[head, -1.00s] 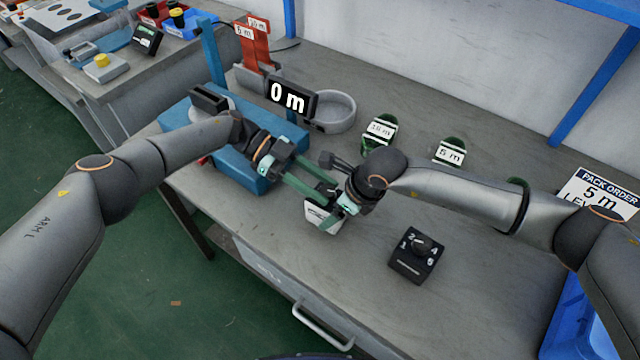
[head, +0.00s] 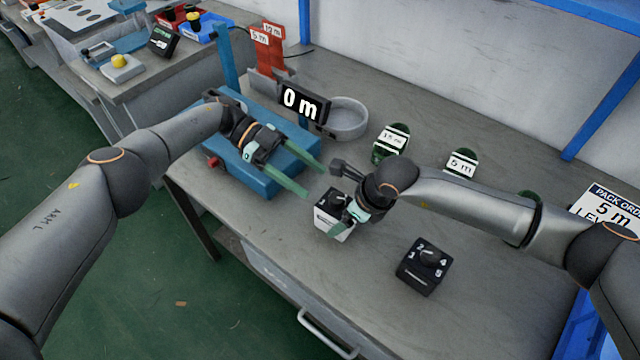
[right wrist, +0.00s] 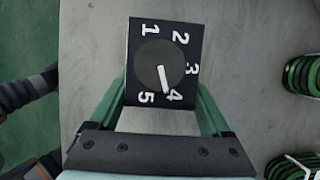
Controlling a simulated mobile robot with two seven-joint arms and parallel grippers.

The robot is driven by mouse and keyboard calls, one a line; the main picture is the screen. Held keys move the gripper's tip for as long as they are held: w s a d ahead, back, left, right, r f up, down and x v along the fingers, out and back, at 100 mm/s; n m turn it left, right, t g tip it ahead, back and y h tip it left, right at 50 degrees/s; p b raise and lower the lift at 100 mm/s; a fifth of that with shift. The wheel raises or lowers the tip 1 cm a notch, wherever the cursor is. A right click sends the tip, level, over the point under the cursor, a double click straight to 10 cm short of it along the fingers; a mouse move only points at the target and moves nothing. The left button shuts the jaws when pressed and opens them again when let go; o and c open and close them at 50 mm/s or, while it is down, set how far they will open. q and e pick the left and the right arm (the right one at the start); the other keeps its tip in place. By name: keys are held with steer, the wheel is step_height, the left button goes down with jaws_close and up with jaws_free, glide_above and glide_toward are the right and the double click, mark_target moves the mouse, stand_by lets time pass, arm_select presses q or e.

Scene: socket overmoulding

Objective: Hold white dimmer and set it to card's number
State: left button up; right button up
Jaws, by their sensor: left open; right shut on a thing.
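The white dimmer (head: 333,226) is held at the bench's front by my right gripper (head: 345,213), shut on its sides. In the right wrist view its black dial face (right wrist: 137,52) carries numbers 1 to 5, and the white pointer on the round knob (right wrist: 150,62) points close to 4, slightly toward 5. My left gripper (head: 316,181) is open and empty, its green fingers just left of the dimmer and apart from it. The order card (head: 606,210) at the right edge reads "PACK ORDER 5 m LEV…"; its lower part, with any level number, is hidden by my right arm.
A black dimmer (head: 421,267) stands to the right on the bench. A blue fixture (head: 262,170) with a "0 m" display (head: 303,103) is at the left, near a round grey dish (head: 346,120). Green cable coils (head: 461,164) with tags lie behind.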

arm_select(q)
steer(key=shift+w+a+r, duration=0.2)
steer(key=shift+a+r, duration=0.05)
steer(key=shift+a, duration=0.3)
steer(key=shift+a, duration=0.1)
steer(key=n+t, duration=0.7)
steer(key=t, duration=0.1)
glide_toward(334, 198)
steer(key=shift+h, duration=0.5)
steer(key=x, duration=0.9)
steer(key=shift+a+f, duration=0.15)
steer(key=shift+f, duration=0.3)
steer(key=shift+c, duration=0.2)
jaws_close()
